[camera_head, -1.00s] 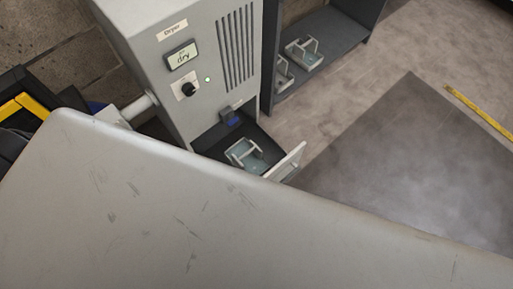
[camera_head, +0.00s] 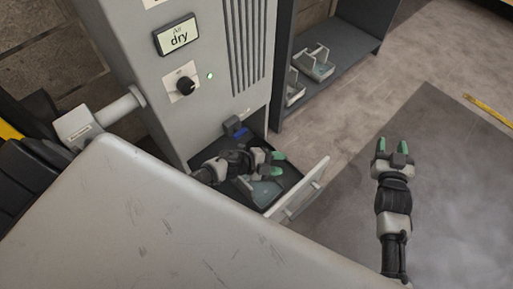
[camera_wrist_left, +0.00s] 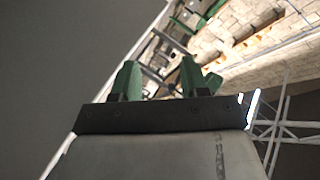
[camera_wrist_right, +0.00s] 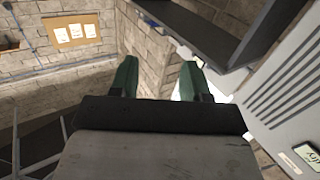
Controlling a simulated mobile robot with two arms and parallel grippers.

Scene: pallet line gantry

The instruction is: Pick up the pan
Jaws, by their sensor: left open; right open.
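A small pale, clear-bottomed pan (camera_head: 264,193) sits in the dark open bay at the foot of the dryer. My left gripper (camera_head: 277,163) is over this bay, open and empty, and its arm hides part of the pan. I cannot tell its exact height above the pan. My right gripper (camera_head: 393,147) is open and empty over the floor, to the right of the bay. In the left wrist view the fingers (camera_wrist_left: 158,75) are apart with nothing between them. In the right wrist view the fingers (camera_wrist_right: 158,75) are also apart and empty.
The grey dryer (camera_head: 150,75) has a display reading "dry", a knob and a green light. A pale flap (camera_head: 300,188) stands at the bay's front. A dark shelf (camera_head: 345,40) behind holds similar pans (camera_head: 316,64). Open floor lies right.

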